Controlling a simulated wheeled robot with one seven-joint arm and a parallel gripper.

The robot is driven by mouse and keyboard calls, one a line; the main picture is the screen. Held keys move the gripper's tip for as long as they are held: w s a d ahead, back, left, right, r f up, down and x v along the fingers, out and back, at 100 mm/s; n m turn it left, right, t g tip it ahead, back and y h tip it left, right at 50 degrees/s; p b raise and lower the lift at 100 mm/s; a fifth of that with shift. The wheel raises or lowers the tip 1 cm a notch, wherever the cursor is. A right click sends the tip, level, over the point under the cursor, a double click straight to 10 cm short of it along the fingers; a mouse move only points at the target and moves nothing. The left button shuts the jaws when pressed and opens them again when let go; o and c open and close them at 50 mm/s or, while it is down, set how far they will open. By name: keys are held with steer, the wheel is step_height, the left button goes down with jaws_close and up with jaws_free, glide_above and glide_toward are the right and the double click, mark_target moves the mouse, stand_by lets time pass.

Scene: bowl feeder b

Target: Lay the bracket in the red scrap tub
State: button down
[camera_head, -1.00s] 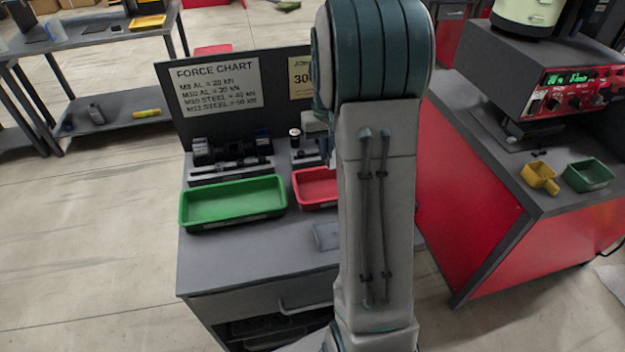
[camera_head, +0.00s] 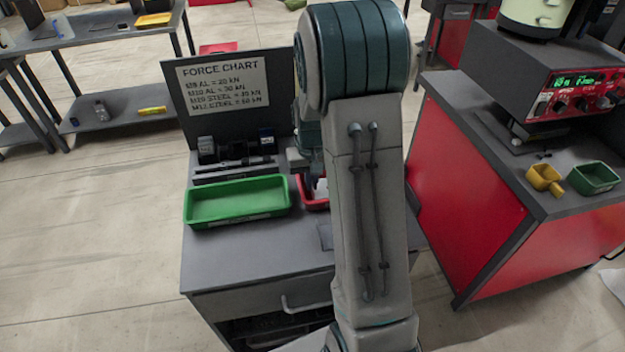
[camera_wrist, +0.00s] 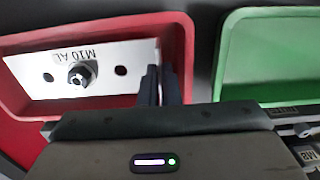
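The bracket (camera_wrist: 85,70) is a pale plate marked "M10 AL", with a dark bolt in its middle and a hole on each side. In the wrist view it lies over or within the red scrap tub (camera_wrist: 120,21); I cannot tell whether it touches the floor of the tub. My gripper (camera_wrist: 161,84) has its dark fingers close together on the bracket's right end, near the tub wall beside the green tray. In the head view the red tub (camera_head: 311,205) is mostly hidden behind my arm, with a pale bit of the bracket (camera_head: 320,187) showing.
A green tray (camera_head: 238,217) stands just left of the red tub; it is also at the right of the wrist view (camera_wrist: 232,60). Dark fixtures (camera_head: 235,150) and a force chart panel stand behind. A red machine cabinet (camera_head: 470,190) stands at the right.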

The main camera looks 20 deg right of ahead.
steer(key=shift+f+b, duration=0.5)
steer(key=shift+f, duration=0.15)
steer(key=c, duration=1.9)
jaws_free()
steer(key=shift+c, duration=0.2)
steer(key=shift+r, duration=0.1)
step_height(320, 180, up, 12)
steer(key=p, duration=0.1)
steer(key=s+a+r+n+t, duration=0.1)
steer(key=s+a+r, duration=0.1)
steer(key=s+a, duration=0.3)
steer(key=s+a+r+n+t, duration=0.1)
steer(key=s+a, duration=0.3)
steer(key=s, duration=1)
steer(key=shift+s+a+r+t, duration=0.2)
steer(key=shift+a+r+t, duration=0.2)
steer(key=shift+r, duration=0.05)
steer(key=shift+d, duration=0.1)
